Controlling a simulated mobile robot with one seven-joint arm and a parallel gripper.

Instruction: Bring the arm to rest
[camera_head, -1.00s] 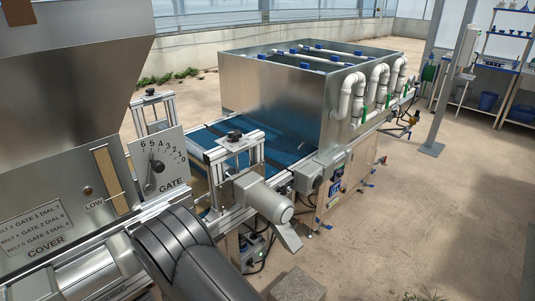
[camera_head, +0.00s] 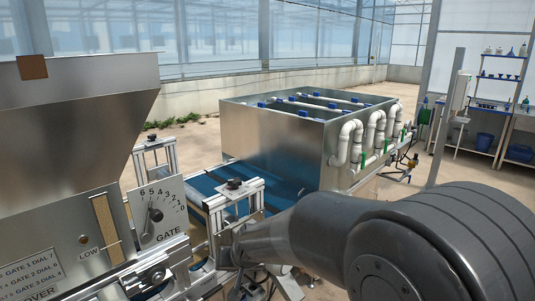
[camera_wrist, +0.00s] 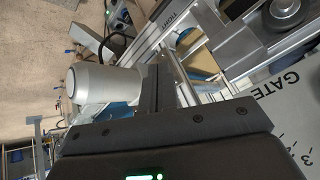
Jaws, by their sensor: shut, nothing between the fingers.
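My arm (camera_head: 400,235) reaches in from the lower right of the head view, its dark links in front of the seeder's frame. Its far end is by the metal bracket right of the gate plate (camera_head: 158,208); the fingers cannot be made out there. In the wrist view my gripper (camera_wrist: 158,75) is shut and empty, its dark fingers pointing up the picture. The grey motor (camera_wrist: 90,86) is left of the fingers. The gate plate (camera_wrist: 288,100) is to their right. I cannot tell whether the fingers touch the frame.
A steel hopper (camera_head: 75,150) stands at the left. Behind the arm are a blue belt (camera_head: 205,182) and a large steel tank (camera_head: 265,135) with white pipes (camera_head: 350,140). Shelves (camera_head: 500,75) stand at the far right. A metal rail (camera_wrist: 250,50) crosses the wrist view.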

